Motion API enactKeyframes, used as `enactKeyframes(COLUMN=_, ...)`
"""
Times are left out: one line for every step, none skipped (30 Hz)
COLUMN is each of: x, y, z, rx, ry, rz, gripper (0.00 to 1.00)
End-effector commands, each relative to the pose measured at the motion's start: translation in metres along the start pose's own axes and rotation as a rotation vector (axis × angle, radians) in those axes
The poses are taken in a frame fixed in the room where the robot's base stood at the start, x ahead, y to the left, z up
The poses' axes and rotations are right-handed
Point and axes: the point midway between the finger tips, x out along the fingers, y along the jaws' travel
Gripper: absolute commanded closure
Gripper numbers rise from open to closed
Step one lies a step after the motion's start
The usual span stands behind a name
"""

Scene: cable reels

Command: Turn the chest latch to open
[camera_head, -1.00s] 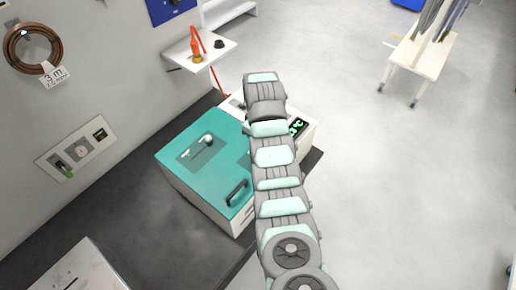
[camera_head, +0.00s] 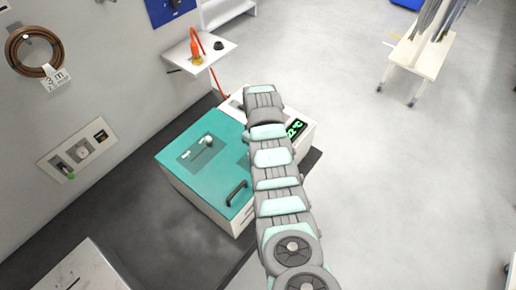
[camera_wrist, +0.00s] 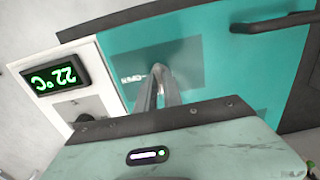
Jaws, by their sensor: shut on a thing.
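The chest has a teal lid (camera_head: 185,165) with a black handle (camera_head: 237,193) and white sides. In the wrist view the lid (camera_wrist: 225,75) carries a darker panel (camera_wrist: 190,68) printed "OPEN". My gripper (camera_wrist: 158,72) is shut over this panel, on the latch, which the fingers largely hide. In the head view my arm covers the gripper and most of this panel. A second darker panel on the lid, left of my arm, holds a small pale lever with a round knob (camera_head: 208,141).
A white unit with a green "22°C" display (camera_wrist: 55,78) adjoins the chest. A wall shelf (camera_head: 213,48) holds an orange item. A pale cabinet (camera_head: 82,270) stands at the lower left, and a white cart (camera_head: 420,55) at the upper right.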

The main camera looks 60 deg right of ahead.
Motion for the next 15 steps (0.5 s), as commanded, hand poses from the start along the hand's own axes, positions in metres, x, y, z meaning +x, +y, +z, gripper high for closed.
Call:
enactKeyframes(x=0.0000, y=0.0000, z=0.0000, rx=0.000, ry=0.000, rz=0.000, gripper=0.98)
enactKeyframes(x=0.0000, y=0.0000, z=0.0000, rx=0.000, ry=0.000, rz=0.000, gripper=1.00)
enactKeyframes(x=0.0000, y=0.0000, z=0.0000, rx=0.000, ry=0.000, rz=0.000, gripper=1.00)
enactKeyframes(x=-0.0001, y=0.0000, z=0.0000, rx=0.000, ry=0.000, rz=0.000, gripper=1.00)
enactKeyframes(x=-0.0001, y=0.0000, z=0.0000, rx=0.000, ry=0.000, rz=0.000, gripper=1.00)
enactKeyframes(x=-0.0001, y=0.0000, z=0.0000, rx=0.000, ry=0.000, rz=0.000, gripper=1.00)
enactKeyframes(x=-0.0001, y=0.0000, z=0.0000, rx=0.000, ry=0.000, rz=0.000, gripper=1.00)
enactKeyframes(x=-0.0001, y=0.0000, z=0.0000, rx=0.000, ry=0.000, rz=0.000, gripper=1.00)
enactKeyframes(x=-0.0002, y=0.0000, z=0.0000, rx=0.000, ry=0.000, rz=0.000, gripper=1.00)
enactKeyframes(x=-0.0002, y=0.0000, z=0.0000, rx=0.000, ry=0.000, rz=0.000, gripper=1.00)
enactKeyframes(x=-0.0002, y=0.0000, z=0.0000, rx=0.000, ry=0.000, rz=0.000, gripper=1.00)
enactKeyframes(x=-0.0002, y=0.0000, z=0.0000, rx=0.000, ry=0.000, rz=0.000, gripper=1.00)
enactKeyframes(x=-0.0002, y=0.0000, z=0.0000, rx=0.000, ry=0.000, rz=0.000, gripper=1.00)
enactKeyframes(x=-0.0001, y=0.0000, z=0.0000, rx=0.000, ry=0.000, rz=0.000, gripper=1.00)
enactKeyframes(x=-0.0001, y=0.0000, z=-0.0001, rx=0.001, ry=0.000, rz=0.000, gripper=1.00)
